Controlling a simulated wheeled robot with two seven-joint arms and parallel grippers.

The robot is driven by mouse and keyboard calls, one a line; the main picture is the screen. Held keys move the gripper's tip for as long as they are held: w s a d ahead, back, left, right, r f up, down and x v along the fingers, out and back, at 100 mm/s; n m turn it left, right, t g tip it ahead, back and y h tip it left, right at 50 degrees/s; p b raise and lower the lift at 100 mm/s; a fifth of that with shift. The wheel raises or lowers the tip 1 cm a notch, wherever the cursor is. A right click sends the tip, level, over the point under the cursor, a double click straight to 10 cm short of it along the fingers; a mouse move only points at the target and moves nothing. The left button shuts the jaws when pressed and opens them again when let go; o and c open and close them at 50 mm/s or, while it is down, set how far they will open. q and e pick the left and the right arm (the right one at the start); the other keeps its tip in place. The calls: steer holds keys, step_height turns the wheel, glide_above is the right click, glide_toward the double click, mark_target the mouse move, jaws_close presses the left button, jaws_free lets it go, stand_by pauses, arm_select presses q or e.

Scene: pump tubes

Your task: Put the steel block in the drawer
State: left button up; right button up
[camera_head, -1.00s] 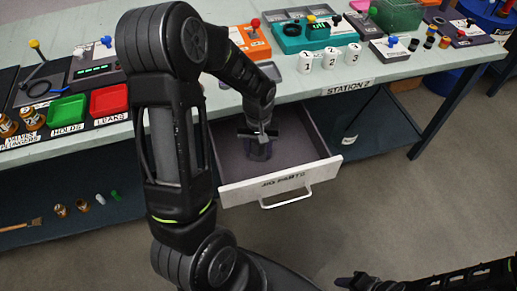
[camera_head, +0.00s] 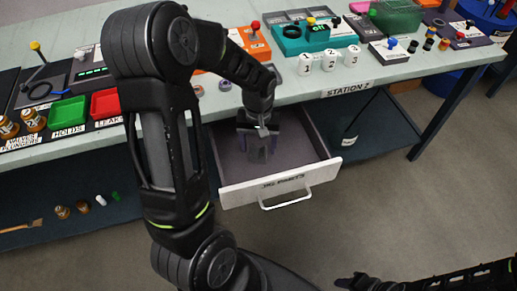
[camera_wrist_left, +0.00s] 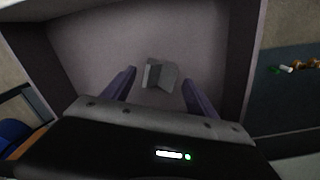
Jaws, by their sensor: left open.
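The steel block (camera_wrist_left: 160,74) is a small grey piece on the floor of the open drawer (camera_head: 265,189), seen in the left wrist view. It also shows in the head view (camera_head: 256,153). My left gripper (camera_head: 258,145) is inside the drawer opening, with its two purple fingers spread apart. The block lies between and just beyond the fingertips, with a gap on each side, so the gripper is not holding it. Part of my right arm shows at the lower right of the head view; whether its gripper is open or shut is unclear.
The drawer hangs under the pale workbench (camera_head: 390,78), pulled out, with a white front and handle (camera_head: 286,198). Green (camera_head: 68,111) and red (camera_head: 105,103) trays stand on the bench to the left. White numbered cups (camera_head: 328,61) stand behind the bench edge. Grey floor is free in front.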

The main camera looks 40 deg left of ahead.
mark_target(258, 154)
arm_select(q)
step_height(258, 154, up, 9)
steer(key=p, duration=0.1)
steer(key=shift+c, duration=0.2)
stand_by(1.5)
